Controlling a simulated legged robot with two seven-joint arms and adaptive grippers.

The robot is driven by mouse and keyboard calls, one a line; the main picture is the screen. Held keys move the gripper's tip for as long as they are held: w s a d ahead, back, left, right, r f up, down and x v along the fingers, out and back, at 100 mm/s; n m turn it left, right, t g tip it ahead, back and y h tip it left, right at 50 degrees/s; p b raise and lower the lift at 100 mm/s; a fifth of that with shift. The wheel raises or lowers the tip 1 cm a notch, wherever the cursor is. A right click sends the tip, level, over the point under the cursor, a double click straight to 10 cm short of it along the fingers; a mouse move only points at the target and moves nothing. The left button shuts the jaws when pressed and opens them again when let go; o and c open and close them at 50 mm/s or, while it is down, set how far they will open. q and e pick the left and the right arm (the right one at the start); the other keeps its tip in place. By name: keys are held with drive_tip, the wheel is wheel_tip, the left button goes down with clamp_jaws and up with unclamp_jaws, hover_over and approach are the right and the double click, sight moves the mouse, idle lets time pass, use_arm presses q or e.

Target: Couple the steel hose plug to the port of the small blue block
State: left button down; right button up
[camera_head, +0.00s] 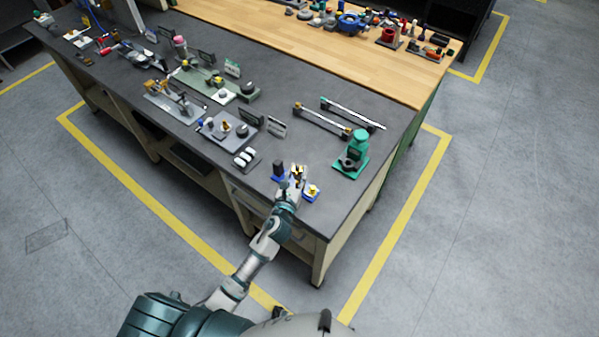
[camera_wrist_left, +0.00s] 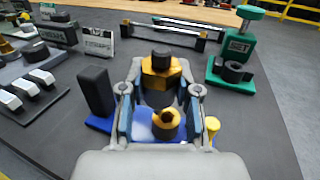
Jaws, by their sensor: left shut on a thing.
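My left gripper (camera_head: 297,174) is over the front right part of the dark bench top. In the left wrist view its two fingers (camera_wrist_left: 160,85) are shut on a brass hex piece with a dark top (camera_wrist_left: 160,70), apparently the hose plug; no steel surface is clear. Whether plug and port touch cannot be told. My right gripper is not in view.
A black post on a blue base (camera_wrist_left: 95,95) stands left of the fingers. A yellow-topped pin (camera_wrist_left: 212,128) is at the right finger. A green fixture (camera_head: 354,155) and long rails (camera_head: 322,121) stand behind. White pieces (camera_head: 247,158) lie left. The right bench corner is clear.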

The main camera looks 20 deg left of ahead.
use_arm(q)
drive_tip(key=shift+a+f, duration=0.3)
drive_tip(key=shift+f+b, duration=0.2)
drive_tip(key=shift+b, duration=0.1)
drive_tip(key=shift+d, duration=0.1)
drive_tip(key=shift+d+r, duration=0.1)
drive_tip(key=shift+d, duration=0.1)
drive_tip(key=shift+d+r+p, duration=0.1)
drive_tip(key=shift+r+p, duration=0.15)
drive_tip(key=shift+p, duration=0.2)
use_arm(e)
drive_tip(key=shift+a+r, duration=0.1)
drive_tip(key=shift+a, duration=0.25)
use_arm(q)
drive_tip(key=shift+a, duration=0.25)
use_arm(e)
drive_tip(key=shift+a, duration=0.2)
use_arm(q)
drive_tip(key=shift+d, duration=0.15)
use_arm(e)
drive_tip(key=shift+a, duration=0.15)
